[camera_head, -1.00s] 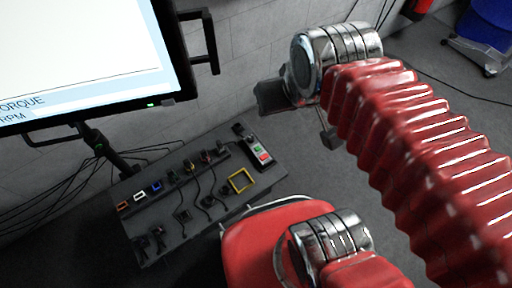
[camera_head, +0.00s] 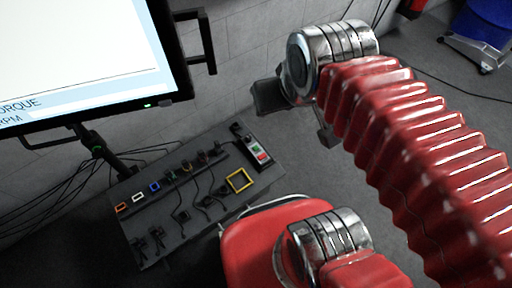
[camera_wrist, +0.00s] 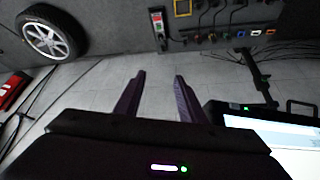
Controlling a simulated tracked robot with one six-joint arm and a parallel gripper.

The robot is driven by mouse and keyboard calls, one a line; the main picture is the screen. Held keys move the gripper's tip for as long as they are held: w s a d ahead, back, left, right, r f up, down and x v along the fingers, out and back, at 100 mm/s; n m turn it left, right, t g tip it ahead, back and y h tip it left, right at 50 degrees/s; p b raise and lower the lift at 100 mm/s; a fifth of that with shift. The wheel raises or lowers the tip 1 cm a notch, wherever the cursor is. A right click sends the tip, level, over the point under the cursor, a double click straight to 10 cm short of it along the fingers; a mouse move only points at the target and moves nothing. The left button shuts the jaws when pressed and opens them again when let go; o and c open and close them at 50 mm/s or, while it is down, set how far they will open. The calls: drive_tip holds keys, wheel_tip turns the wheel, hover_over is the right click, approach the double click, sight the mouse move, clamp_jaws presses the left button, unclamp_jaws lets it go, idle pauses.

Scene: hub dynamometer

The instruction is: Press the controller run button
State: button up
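The controller (camera_head: 254,149) is a small grey box at the right end of the dark bench top in the head view, with a green button (camera_head: 256,147) and a red button (camera_head: 262,156). In the wrist view the controller (camera_wrist: 158,27) is upside down at the top, beyond the fingers. My gripper (camera_wrist: 158,78) shows two dark fingers spread apart with nothing between them. They are well short of the controller. In the head view my gripper is mostly hidden behind my arm's wrist. Which button is the run button cannot be read.
The dark bench (camera_head: 158,217) holds cables, coloured sockets and a yellow square frame (camera_head: 240,181). A large monitor (camera_head: 85,60) stands at the left. A wheel (camera_wrist: 48,34) shows in the wrist view. A blue bin (camera_head: 487,38) stands far right. Floor between bench and arm is clear.

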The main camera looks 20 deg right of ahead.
clamp_jaws()
idle(1.4)
